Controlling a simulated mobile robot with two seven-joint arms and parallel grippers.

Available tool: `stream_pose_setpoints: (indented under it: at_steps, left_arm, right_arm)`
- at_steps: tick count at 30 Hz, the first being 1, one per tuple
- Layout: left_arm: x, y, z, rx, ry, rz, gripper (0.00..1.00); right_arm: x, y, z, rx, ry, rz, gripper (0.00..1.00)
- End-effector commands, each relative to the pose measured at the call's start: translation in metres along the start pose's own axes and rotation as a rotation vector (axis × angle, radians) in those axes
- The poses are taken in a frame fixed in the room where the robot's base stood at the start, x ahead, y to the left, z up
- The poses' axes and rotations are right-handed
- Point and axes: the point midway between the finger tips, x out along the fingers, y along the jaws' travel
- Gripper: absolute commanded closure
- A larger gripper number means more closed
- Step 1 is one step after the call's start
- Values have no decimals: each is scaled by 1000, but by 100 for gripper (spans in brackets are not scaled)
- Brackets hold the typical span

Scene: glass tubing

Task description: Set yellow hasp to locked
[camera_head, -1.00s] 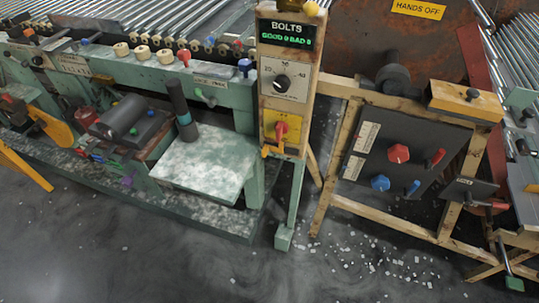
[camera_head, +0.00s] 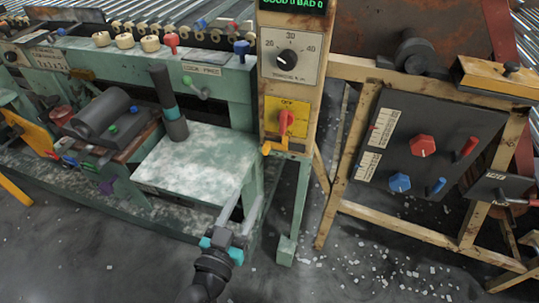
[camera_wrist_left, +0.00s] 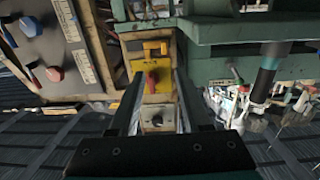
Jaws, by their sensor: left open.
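The yellow hasp (camera_head: 273,148) is a small yellow-orange piece low on the wooden post, just below a yellow plate (camera_head: 272,113) with a red rotary switch (camera_head: 287,122). In the left wrist view, which is upside down, the hasp (camera_wrist_left: 155,47) shows above the red switch (camera_wrist_left: 152,79). My left gripper (camera_head: 249,200) is open and empty, in front of the post, below and left of the hasp in the head view. In the left wrist view the two fingers (camera_wrist_left: 158,74) frame the post with the switch between them. My right gripper is not in view.
A torque dial (camera_head: 287,58) sits above the switch plate. A green bench (camera_head: 190,165) with a dark upright cylinder (camera_head: 170,105) stands left. A dark panel (camera_head: 425,150) with red and blue knobs stands right. The floor in front is open, with scattered bits.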

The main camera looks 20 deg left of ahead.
Motion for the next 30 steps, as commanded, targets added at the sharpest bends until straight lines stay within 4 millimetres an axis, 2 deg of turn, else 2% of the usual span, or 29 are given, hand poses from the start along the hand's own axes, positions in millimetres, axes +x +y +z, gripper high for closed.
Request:
stream_pose_setpoints:
  at_steps: [4,8,24,30]
  left_arm:
    - [4,-6,-2,0,19,-27,52]
    - [18,-7,-3,0,21,-29,52]
    - [115,-8,-3,-1,19,-26,52]
    - [140,-9,-3,-1,17,-26,52]
  right_arm:
    - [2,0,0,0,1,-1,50]
    - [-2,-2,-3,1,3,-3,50]
    - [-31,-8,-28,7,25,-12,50]
    - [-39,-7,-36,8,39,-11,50]
